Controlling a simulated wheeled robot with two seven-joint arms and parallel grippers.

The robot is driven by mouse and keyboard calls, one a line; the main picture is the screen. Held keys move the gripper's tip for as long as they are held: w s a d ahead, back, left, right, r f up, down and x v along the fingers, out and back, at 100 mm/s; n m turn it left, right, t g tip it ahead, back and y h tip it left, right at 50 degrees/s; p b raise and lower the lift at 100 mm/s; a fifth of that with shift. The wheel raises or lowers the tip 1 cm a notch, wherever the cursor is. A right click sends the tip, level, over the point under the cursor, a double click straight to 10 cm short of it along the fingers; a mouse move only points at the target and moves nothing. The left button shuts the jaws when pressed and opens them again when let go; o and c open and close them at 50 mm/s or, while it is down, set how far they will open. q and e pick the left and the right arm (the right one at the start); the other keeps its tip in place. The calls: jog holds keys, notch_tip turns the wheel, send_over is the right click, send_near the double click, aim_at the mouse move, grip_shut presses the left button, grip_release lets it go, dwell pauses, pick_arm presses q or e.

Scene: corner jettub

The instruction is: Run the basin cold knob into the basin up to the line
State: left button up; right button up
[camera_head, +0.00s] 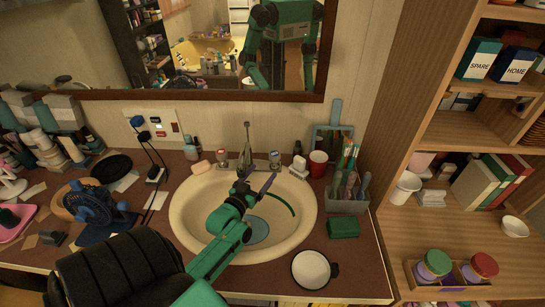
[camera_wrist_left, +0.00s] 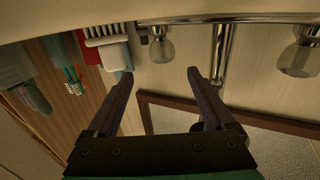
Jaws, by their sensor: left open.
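The pale oval basin (camera_head: 184,222) is set in the brown counter, with a dark green curved line (camera_head: 286,200) on its inner wall and a blue-grey round patch at the bottom. A tall tap (camera_head: 247,143) stands behind it between a left knob (camera_head: 221,158) and a right knob (camera_head: 275,157). I cannot read which is cold. The left wrist view is upside down; the clear right knob (camera_wrist_left: 161,47) shows there beyond my fingertips, and the left knob (camera_wrist_left: 299,57) lies farther right. My left gripper (camera_head: 256,180) is open and empty over the basin, apart from the knobs.
A red cup (camera_head: 318,163), a holder with brushes (camera_head: 348,205), a green sponge (camera_head: 343,228) and a white round dish (camera_head: 311,269) stand right of the basin. Soap (camera_head: 200,167) and a dark fan (camera_head: 91,208) are left. The mirror (camera_head: 200,50) hangs behind.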

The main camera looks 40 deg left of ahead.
aim_at(272, 159)
pick_arm(q)
jog(key=x, duration=0.8)
jog(key=shift+w+a+f, duration=0.15)
jog(key=shift+a+f, duration=0.05)
jog(key=shift+a, duration=0.1)
jog(key=shift+w, duration=0.4)
jog(key=shift+r, duration=0.1)
jog(key=c, duration=1.4)
